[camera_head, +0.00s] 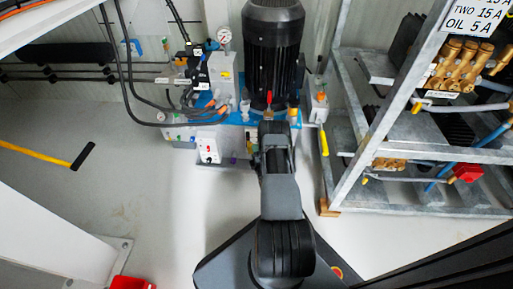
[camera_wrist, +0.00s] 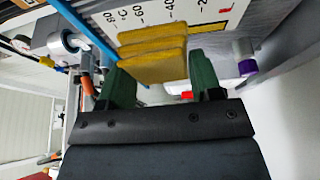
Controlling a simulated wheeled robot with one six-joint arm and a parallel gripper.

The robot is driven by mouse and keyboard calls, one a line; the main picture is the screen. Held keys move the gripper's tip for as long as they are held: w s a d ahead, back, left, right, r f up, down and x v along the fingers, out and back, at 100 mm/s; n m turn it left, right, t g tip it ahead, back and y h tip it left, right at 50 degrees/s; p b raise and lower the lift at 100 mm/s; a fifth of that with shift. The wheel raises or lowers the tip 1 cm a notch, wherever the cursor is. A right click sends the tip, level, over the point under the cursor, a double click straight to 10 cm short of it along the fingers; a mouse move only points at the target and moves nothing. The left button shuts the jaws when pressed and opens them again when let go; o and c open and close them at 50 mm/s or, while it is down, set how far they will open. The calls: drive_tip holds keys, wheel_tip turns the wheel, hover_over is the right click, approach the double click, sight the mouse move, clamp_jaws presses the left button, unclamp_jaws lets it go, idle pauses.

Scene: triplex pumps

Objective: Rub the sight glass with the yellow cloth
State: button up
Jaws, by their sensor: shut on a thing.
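The yellow cloth (camera_wrist: 152,52), a folded block of several layers, is between the two green fingers of my gripper (camera_wrist: 161,78) in the wrist view. My gripper is shut on it. Right beyond the cloth is the sight glass (camera_wrist: 207,18), a white panel with a °C scale and numbers; the cloth covers part of it. I cannot tell whether the cloth touches the panel. In the head view my arm reaches to the pump unit below the black motor and hides the sight glass and most of the gripper.
A black motor (camera_head: 273,50) stands on the blue-topped unit. A gauge (camera_head: 224,36), hoses and a valve block crowd its left. A yellow-handled valve (camera_head: 323,141) and a metal rack (camera_head: 345,190) are at right. A purple-capped fitting (camera_wrist: 246,64) is near the gripper. Floor at left is mostly clear.

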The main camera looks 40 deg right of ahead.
drive_tip(key=shift+s+a, duration=0.5)
drive_tip(key=shift+s+a+p, duration=0.55)
drive_tip(key=shift+s+a, duration=0.45)
drive_tip(key=shift+s, duration=0.05)
